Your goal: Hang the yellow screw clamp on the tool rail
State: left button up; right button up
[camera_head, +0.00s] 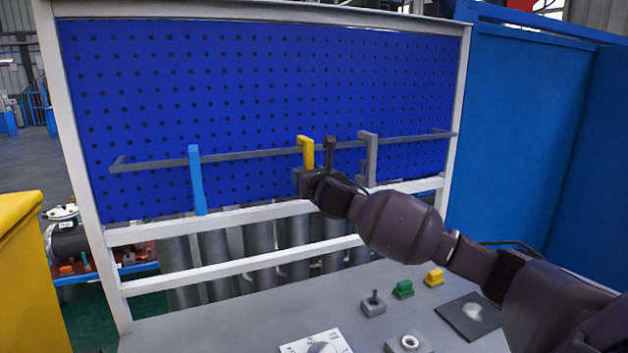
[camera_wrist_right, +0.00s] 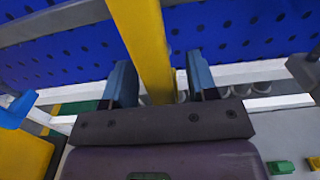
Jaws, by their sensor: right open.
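The yellow screw clamp (camera_head: 306,147) is at the tool rail (camera_head: 258,154), with its hooked top at the rail's height. Its lower part is hidden behind my right gripper (camera_head: 308,182). In the right wrist view, the clamp's yellow bar (camera_wrist_right: 143,35) runs between the two spread fingers of the right gripper (camera_wrist_right: 160,80), with a gap visible on each side. The rail (camera_wrist_right: 65,22) passes by the bar in that view. Whether the hook bears fully on the rail is hard to tell. My left gripper is not in view.
A blue clamp (camera_head: 197,180) hangs left on the rail and a grey one (camera_head: 368,155) hangs to the right, close to my right wrist. The blue pegboard (camera_head: 250,90) stands behind. Small green (camera_head: 403,289) and yellow (camera_head: 433,277) blocks sit on the grey table (camera_head: 230,325).

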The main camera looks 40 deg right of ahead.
pick_arm(q)
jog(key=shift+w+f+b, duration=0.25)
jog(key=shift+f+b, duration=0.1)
jog(key=shift+b, duration=0.4)
pick_arm(e)
jog(key=v, duration=1)
jog(key=shift+s, duration=0.25)
